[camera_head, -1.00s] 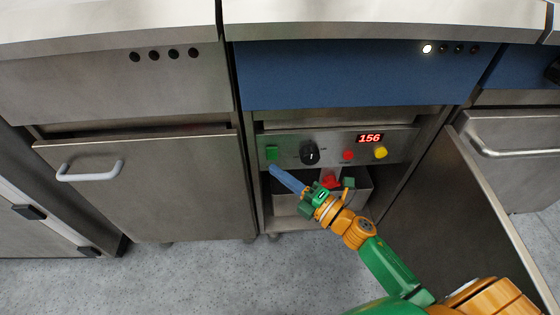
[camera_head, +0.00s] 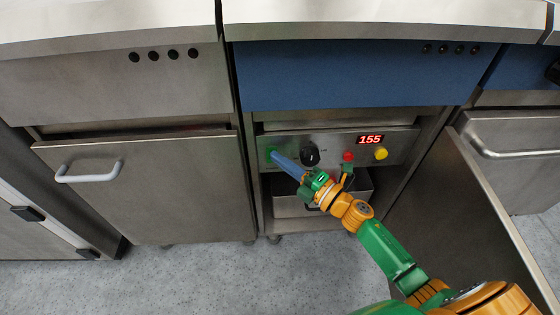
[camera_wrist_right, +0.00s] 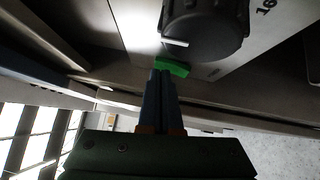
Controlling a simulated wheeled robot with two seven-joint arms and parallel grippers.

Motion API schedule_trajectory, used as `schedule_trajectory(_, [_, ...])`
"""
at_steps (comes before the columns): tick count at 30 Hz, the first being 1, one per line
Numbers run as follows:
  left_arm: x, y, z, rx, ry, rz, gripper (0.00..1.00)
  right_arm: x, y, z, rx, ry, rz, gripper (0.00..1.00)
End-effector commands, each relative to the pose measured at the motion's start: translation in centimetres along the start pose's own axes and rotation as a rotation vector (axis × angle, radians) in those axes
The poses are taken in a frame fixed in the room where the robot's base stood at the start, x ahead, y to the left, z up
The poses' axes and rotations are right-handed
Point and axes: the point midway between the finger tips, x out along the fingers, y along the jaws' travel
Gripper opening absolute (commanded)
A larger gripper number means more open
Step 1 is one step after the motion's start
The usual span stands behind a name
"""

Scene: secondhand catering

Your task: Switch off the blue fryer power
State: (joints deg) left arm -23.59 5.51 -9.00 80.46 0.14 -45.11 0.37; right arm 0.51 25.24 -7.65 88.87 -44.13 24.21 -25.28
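The blue-fronted fryer (camera_head: 340,75) stands in the middle of the head view, its lower compartment open. Its control panel has a green switch (camera_head: 269,152) at the left end, which also shows in the wrist view (camera_wrist_right: 172,67). My right gripper (camera_head: 276,156) has its long blue fingers together, with nothing held between them. The fingertips are at the green switch and seem to touch it, covering part of it. The indicator lamps (camera_head: 443,49) on the blue front are all dark. The red display (camera_head: 370,140) reads 155. My left gripper is not in view.
A black knob (camera_head: 310,154), a red button (camera_head: 348,156) and a yellow button (camera_head: 381,153) sit right of the switch. The fryer's steel door (camera_head: 480,205) stands open at the right. A metal container (camera_head: 290,206) is below the panel.

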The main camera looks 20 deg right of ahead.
Motion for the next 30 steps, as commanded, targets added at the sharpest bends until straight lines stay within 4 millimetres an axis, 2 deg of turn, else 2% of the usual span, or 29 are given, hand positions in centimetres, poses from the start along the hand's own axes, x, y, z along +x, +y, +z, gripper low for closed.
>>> schedule_trajectory(6, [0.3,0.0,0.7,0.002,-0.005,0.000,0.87,-3.9,0.0,-0.1,0.001,0.001,-0.005,0.00])
schedule_trajectory(12, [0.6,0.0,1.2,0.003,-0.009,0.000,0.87,-6.5,0.0,-0.1,0.001,0.003,-0.003,0.00])
schedule_trajectory(27, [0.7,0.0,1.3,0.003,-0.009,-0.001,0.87,-7.0,0.0,-0.1,0.002,0.002,-0.001,0.00])
schedule_trajectory(29, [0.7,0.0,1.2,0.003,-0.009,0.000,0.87,-7.0,-0.7,0.2,0.042,-0.030,-0.017,0.00])
schedule_trajectory(30, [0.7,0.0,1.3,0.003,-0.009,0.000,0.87,-7.3,-2.1,0.9,0.118,-0.091,-0.047,0.00])
